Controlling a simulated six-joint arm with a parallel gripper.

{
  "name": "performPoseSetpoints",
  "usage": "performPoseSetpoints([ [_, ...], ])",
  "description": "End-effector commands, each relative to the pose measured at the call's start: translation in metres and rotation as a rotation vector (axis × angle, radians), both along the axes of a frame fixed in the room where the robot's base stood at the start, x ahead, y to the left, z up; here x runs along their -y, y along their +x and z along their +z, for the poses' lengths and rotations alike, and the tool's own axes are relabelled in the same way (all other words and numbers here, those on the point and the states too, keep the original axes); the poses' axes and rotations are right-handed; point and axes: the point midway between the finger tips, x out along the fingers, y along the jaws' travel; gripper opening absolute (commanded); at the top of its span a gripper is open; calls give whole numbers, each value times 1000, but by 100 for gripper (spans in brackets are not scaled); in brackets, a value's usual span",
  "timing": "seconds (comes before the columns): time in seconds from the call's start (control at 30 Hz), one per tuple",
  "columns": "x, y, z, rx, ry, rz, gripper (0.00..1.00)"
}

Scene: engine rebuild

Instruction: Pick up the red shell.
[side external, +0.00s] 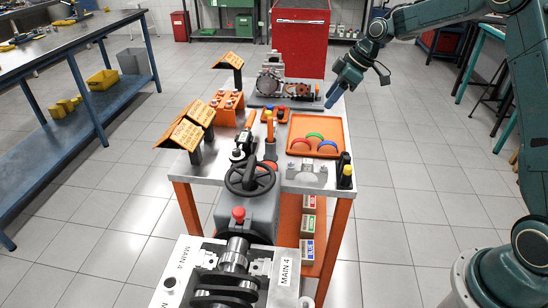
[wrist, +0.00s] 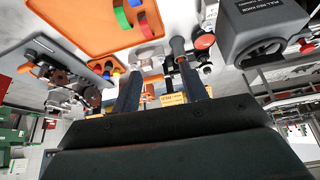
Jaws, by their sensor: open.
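The red shell (side external: 301,143) is a curved half-ring on the left of the orange tray (side external: 341,125), on the bench. A green shell (side external: 315,135) and a blue shell (side external: 328,145) lie beside it in the tray. In the wrist view the red shell (wrist: 149,31) shows near the top, next to the green shell (wrist: 122,18), with the tray (wrist: 75,30) around them. My gripper (side external: 331,99) is above the bench's far right edge, behind the tray and apart from the shells. In the wrist view my gripper (wrist: 160,88) has its two fingers spread, with nothing held between them.
An engine assembly (side external: 285,88) stands at the back of the bench. An orange block with several pistons (side external: 227,104) and orange sign boards (side external: 187,132) are on the left. A grey machine with a handwheel (side external: 249,178) stands in front. A red cabinet (side external: 300,40) is behind.

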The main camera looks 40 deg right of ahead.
Motion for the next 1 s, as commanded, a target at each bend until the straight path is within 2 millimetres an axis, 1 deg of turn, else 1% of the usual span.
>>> performPoseSetpoints([
  [0.03, 6, 6, -12, 0, 7, 12, 44],
  [0.2, 20, 20, -37, 16, 21, 55, 44],
  [0.3, 24, 24, -45, 22, 26, 69, 44],
  [0.4, 26, 25, -49, 24, 28, 74, 44],
  [0.6, 25, 26, -50, 25, 29, 76, 44],
  [0.73, 22, 28, -56, 25, 29, 77, 44],
  [0.87, 17, 33, -68, 24, 29, 78, 44],
  [1.0, 10, 40, -86, 22, 29, 78, 44],
])
